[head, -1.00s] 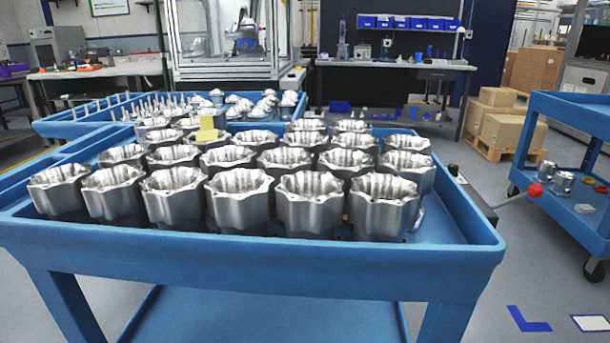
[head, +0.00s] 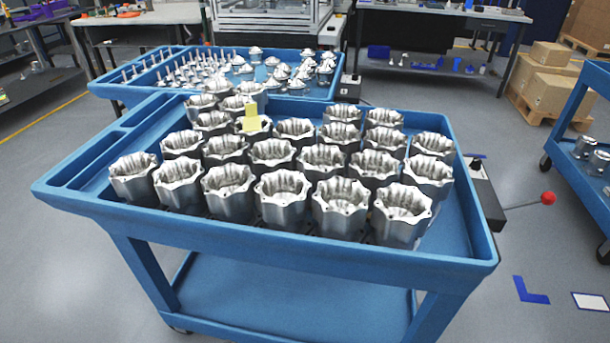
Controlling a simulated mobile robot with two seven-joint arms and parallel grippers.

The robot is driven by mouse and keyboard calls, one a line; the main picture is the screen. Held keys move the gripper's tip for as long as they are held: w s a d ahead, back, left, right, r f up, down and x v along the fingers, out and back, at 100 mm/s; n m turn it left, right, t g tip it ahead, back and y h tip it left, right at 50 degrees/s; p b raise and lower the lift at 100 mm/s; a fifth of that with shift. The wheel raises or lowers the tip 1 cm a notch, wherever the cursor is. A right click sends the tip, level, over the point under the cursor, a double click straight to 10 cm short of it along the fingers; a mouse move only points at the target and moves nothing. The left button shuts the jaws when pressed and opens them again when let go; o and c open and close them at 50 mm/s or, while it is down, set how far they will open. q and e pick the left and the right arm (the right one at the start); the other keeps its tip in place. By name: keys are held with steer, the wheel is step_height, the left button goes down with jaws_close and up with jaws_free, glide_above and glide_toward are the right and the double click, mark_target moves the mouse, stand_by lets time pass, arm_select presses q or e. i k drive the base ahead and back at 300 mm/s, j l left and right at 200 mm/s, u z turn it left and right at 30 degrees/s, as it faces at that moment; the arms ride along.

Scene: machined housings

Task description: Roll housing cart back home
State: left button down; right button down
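The housing cart (head: 300,246) is a blue cart standing close in front of me, with a lower shelf (head: 290,300). Its top tray holds several rows of silver machined housings (head: 283,200). A yellow piece (head: 251,120) sits on one housing near the back. A dark box with a red-knobbed lever (head: 547,198) is at the cart's right side; whether it is fixed to the cart I cannot tell. Neither of my grippers shows in the head view.
A second blue cart (head: 130,95) with small metal parts stands right behind. Another blue cart (head: 592,150) is at the right edge. Blue and white floor marks (head: 530,290) lie at lower right. Boxes on a pallet (head: 550,90) stand at back right. Floor at left is open.

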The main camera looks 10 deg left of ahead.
mark_target(238, 283)
steer(key=i+l+u, duration=0.15)
steer(key=l, duration=0.7)
steer(key=l+u, duration=0.15)
steer(key=l, duration=0.7)
steer(key=i+j, duration=0.15)
steer(key=j, duration=0.15)
steer(key=i+j, duration=0.15)
steer(key=j, duration=0.15)
